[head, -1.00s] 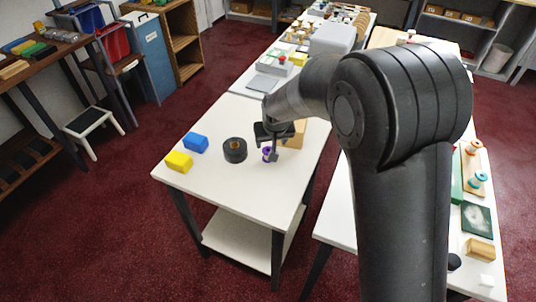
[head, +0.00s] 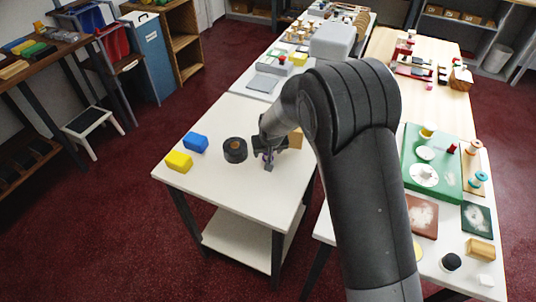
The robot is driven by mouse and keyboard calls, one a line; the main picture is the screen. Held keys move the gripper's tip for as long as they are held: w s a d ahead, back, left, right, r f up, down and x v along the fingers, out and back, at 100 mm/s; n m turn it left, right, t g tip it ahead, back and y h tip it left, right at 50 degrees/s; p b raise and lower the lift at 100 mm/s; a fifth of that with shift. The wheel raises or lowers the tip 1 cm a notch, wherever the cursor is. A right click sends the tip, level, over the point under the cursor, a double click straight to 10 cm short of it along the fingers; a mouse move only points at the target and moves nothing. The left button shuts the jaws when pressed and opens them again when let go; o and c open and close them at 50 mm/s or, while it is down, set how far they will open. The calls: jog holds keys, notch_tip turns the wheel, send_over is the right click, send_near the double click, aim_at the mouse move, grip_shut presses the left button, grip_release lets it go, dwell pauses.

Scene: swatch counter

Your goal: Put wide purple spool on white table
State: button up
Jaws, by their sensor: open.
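A purple spool (head: 266,157) stands on the white table (head: 213,198) in front of me, just right of a black roll. Only a small part of the spool shows, because my gripper's fingers cover most of it. My gripper (head: 269,161) points down at the spool, and its jaws are open. I cannot tell whether a finger touches the spool.
On the same table are the black roll (head: 235,150), a blue block (head: 195,142), a yellow block (head: 178,161) and a wooden block (head: 295,138). The table's front part is clear. A green board (head: 424,150) lies on the right-hand table.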

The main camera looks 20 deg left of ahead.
jog(key=c, duration=1.1)
jog(key=shift+r, duration=0.1)
